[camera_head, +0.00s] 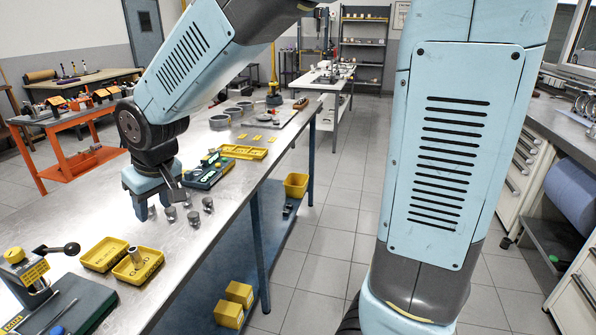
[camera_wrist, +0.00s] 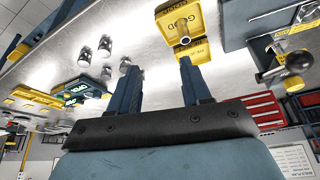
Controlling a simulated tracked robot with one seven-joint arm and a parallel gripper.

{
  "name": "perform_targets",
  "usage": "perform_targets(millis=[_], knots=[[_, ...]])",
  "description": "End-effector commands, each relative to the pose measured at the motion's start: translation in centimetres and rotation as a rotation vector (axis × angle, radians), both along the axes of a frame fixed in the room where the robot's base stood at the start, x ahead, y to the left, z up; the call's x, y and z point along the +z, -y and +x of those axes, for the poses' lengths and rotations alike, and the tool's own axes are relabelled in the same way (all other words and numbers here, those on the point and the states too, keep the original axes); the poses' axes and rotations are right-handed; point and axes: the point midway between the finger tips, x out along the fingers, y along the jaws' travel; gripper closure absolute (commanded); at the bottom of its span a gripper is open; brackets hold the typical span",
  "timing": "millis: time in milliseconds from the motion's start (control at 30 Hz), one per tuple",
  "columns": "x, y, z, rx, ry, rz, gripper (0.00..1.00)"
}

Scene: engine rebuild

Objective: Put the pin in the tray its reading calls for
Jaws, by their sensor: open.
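A grey metal pin (camera_head: 135,254) stands in the yellow tray marked GOOD (camera_head: 152,270). The yellow tray marked REJECT (camera_head: 90,262) is just left of it. Both trays also show in the wrist view, GOOD (camera_wrist: 164,24) and REJECT (camera_wrist: 203,55). My gripper (camera_head: 158,202) is open, fingers down, over the bench beside several loose grey pins (camera_head: 194,217). The wrist view shows the open gripper (camera_wrist: 160,66) with nothing between its fingers.
A fixture with a black-knobbed lever (camera_head: 68,249) stands at the bench's near left. A yellow compartment tray (camera_head: 245,153) lies beyond the gauge. Yellow bins (camera_head: 229,315) sit on the lower shelf. Bare bench lies between the pins and the trays.

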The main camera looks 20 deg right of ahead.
Motion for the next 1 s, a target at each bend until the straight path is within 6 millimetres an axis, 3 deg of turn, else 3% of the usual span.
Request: perform_targets(millis=[100,300,600,800,1000], knots=[[2.6,5.2,-0.4,-0.089,0.020,0.007,0.52],[5.6,13.2,-2.7,-0.231,0.038,0.011,0.52],[8.3,22.6,-8.9,-0.438,0.068,0.021,0.52],[8.7,26.3,-13.0,-0.544,0.081,0.027,0.52],[8.7,27.6,-14.8,-0.586,0.084,0.030,0.52]])
